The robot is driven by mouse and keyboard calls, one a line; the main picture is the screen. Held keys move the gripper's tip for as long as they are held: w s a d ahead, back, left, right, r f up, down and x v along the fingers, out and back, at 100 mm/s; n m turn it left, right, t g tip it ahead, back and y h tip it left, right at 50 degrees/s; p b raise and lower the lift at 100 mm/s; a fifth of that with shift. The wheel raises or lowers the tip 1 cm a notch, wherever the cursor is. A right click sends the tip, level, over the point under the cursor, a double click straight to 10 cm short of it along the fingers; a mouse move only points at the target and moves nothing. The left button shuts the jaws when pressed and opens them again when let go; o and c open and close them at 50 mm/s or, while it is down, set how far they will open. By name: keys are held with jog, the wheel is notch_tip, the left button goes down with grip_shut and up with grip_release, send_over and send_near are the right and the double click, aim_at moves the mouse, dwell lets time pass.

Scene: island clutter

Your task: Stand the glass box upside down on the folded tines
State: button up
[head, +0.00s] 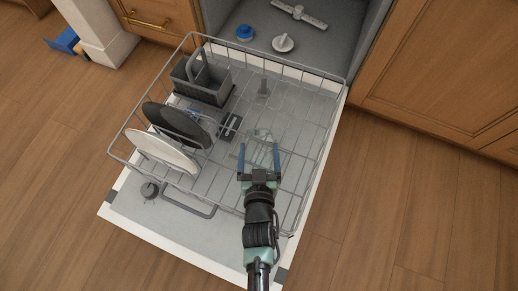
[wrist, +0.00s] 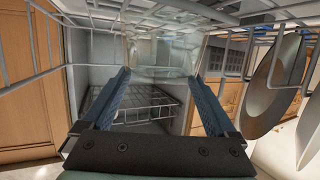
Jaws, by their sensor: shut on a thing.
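The glass box (head: 264,136) is clear and hard to make out. In the head view it shows at my gripper's fingertips, over the right part of the dishwasher rack. My gripper (head: 259,154) is shut on it, one blue finger on each side. In the wrist view the glass box (wrist: 160,52) spans between the fingertips (wrist: 160,82). I cannot tell which way its opening faces, or whether it touches the rack. The folded tines cannot be told apart from the rack's wires; part of the rack floor shows through the glass.
The wire rack (head: 323,140) sits over the open door (head: 172,228). A white plate (head: 160,152) and dark plates (head: 180,124) stand at its left. A grey cutlery basket (head: 203,84) is at the back left. The rack's back right is mostly clear.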

jog(key=shift+f+b, duration=0.65)
jog(key=shift+f, duration=0.1)
dwell(0.7)
jog(key=shift+s+a+f+b, duration=0.2)
jog(key=shift+f+b, duration=0.1)
jog(key=shift+f, duration=0.25)
dwell(0.3)
jog(key=o, duration=1.4)
jog(key=shift+c, duration=0.2)
notch_tip(320, 180, up, 32)
jog(key=s+p, duration=0.2)
jog(key=p, duration=2.8)
jog(key=shift+s+d, duration=0.25)
jog(key=shift+s, duration=0.15)
